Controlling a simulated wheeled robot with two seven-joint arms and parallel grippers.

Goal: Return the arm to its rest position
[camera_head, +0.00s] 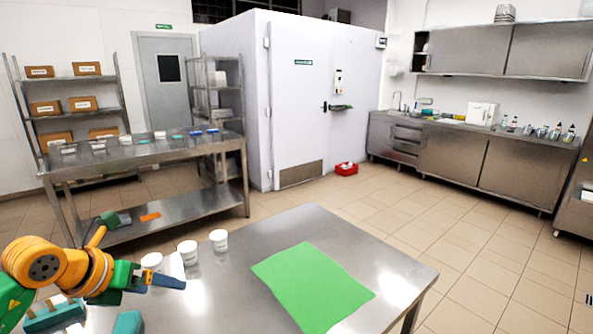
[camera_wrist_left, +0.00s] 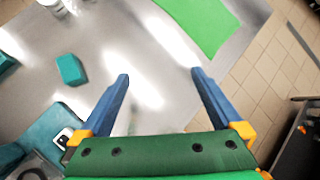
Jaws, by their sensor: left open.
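My left arm comes in from the left in the head view, and its gripper (camera_head: 168,279) is above the left part of the steel table (camera_head: 240,290). In the left wrist view the two blue fingers of this gripper (camera_wrist_left: 160,76) stand wide apart with nothing between them. Bare, shiny tabletop shows below and between the fingers. My right gripper is in neither view.
Several white cups, one of them (camera_head: 219,240) nearest the mat, stand behind the gripper. A green mat (camera_head: 312,287) lies to the right. A teal block (camera_wrist_left: 70,69) lies near the fingers. A steel rack table (camera_head: 150,152) stands behind; floor (camera_head: 480,240) is clear at right.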

